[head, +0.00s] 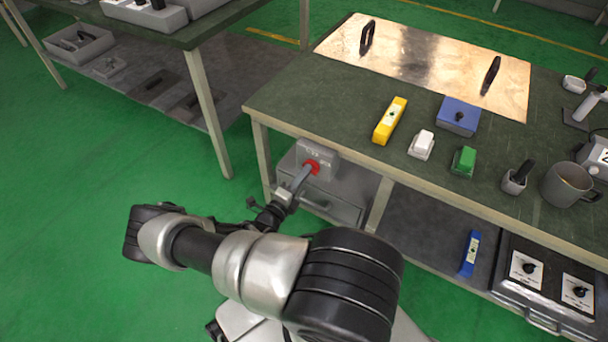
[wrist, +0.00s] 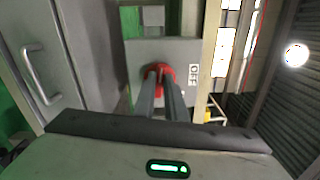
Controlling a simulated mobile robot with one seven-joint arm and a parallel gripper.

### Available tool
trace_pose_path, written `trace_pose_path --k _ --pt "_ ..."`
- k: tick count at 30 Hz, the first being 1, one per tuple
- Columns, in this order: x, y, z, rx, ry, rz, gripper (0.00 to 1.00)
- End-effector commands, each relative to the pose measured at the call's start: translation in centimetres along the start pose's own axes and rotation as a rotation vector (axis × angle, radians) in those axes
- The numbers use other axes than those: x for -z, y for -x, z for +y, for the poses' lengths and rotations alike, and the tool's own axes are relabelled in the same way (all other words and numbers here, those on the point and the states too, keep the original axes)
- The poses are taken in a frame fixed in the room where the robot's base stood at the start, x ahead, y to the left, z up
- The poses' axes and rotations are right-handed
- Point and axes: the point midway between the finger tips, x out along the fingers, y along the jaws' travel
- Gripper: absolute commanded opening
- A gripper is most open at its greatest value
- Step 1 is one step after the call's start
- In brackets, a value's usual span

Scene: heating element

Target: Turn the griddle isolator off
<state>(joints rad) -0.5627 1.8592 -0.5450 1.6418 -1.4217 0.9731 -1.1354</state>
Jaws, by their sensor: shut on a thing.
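The griddle isolator (head: 319,152) is a grey box with a red rotary knob (head: 313,166), mounted under the front edge of the green-topped bench. In the wrist view the box (wrist: 130,52) fills the middle, with an OFF label (wrist: 193,71) to the right of the red knob (wrist: 159,70). My gripper (head: 305,171) reaches the knob from the front left. In the wrist view its two grey fingers (wrist: 161,80) are shut on the knob, one on each side. The fingers hide part of the knob, so its exact pointing direction is unclear.
The griddle plate (head: 420,60) with two black handles lies on the bench. Yellow (head: 389,121), white (head: 421,145), blue (head: 458,116) and green (head: 463,161) items stand near its front. A grey cabinet (head: 335,205) is below the isolator. Green floor at left is clear.

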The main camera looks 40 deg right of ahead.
Motion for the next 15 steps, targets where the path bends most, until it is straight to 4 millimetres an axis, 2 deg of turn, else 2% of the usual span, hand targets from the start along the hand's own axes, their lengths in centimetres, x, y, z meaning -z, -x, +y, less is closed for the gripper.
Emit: trace_pose_path --k 6,15 --pt "0.0 -0.1 -0.01 0.002 0.112 0.0 0.0" --pt "-0.02 -0.11 0.01 0.002 0.178 0.0 0.0"
